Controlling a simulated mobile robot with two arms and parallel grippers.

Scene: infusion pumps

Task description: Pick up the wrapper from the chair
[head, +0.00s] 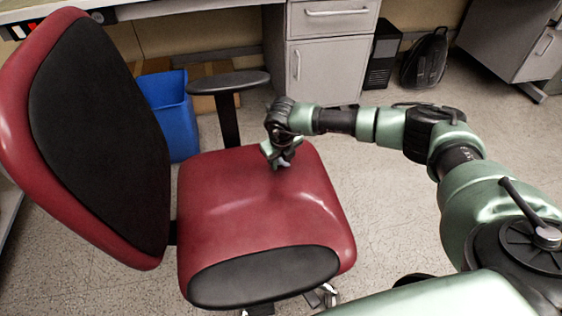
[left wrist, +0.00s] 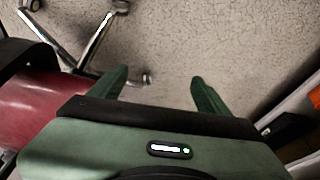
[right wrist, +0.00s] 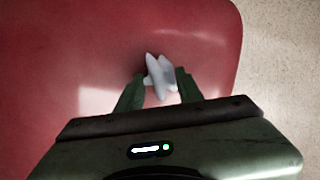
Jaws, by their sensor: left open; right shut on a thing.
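The red chair (head: 250,215) has a dark back pad and stands in the left and middle of the head view. My right gripper (head: 280,163) is over the rear part of its seat. In the right wrist view, my right gripper (right wrist: 160,88) is shut on the pale wrapper (right wrist: 158,70), which sticks out past the fingertips above the red seat (right wrist: 80,60). Whether the wrapper touches the seat I cannot tell. In the head view only a small pale bit of it shows. My left gripper (left wrist: 158,85) is open and empty above the floor, beside a red chair part.
A chair armrest (head: 228,82) stands close behind my right gripper. A blue bin (head: 170,112) and a grey drawer cabinet (head: 330,60) are behind the chair. Floor right of the chair is open.

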